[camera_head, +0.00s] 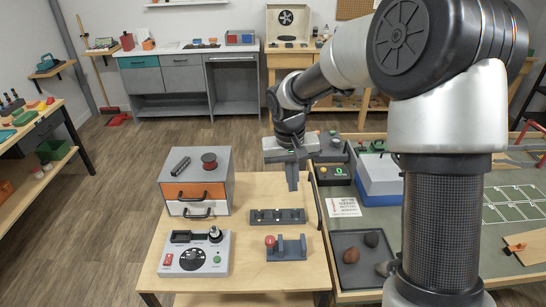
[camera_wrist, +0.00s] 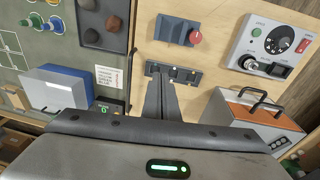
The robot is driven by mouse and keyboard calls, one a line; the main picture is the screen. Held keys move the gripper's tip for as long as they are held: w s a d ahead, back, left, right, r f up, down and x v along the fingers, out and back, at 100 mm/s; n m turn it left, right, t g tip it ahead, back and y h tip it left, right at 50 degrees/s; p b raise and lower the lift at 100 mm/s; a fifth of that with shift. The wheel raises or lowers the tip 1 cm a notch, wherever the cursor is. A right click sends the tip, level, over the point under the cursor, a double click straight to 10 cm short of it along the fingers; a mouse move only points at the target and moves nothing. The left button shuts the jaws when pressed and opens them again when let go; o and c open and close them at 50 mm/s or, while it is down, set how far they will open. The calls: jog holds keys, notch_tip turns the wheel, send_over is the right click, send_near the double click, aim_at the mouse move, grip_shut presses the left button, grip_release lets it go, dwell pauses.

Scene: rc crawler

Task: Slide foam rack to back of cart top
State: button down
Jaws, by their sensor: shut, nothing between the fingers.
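The foam rack (camera_head: 277,217) is a long dark strip with several small light items along it. It lies crosswise on the wooden cart top (camera_head: 240,243), near the right side and about mid-depth. In the wrist view, the foam rack (camera_wrist: 183,72) shows just beyond my fingertips and is partly covered by them. My gripper (camera_head: 292,188) points down with its fingers shut together and empty. In the head view its tips are just behind the rack. In the wrist view, my gripper (camera_wrist: 160,80) overlaps the rack's edge. I cannot tell whether they touch.
On the cart, a two-drawer box (camera_head: 198,190) stands at back left, a control panel (camera_head: 196,252) at front left, and a dark blue-grey block with a red knob (camera_head: 288,248) in front of the rack. A table with a blue-white box (camera_head: 379,175) adjoins on the right.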

jog(key=g+y, duration=0.1)
send_near(277, 229)
jog(key=shift+m, duration=0.3)
notch_tip(277, 229, down, 6)
jog(key=shift+w+f+p, duration=0.1)
jog(key=shift+f+p, duration=0.05)
jog(key=shift+p, duration=0.4)
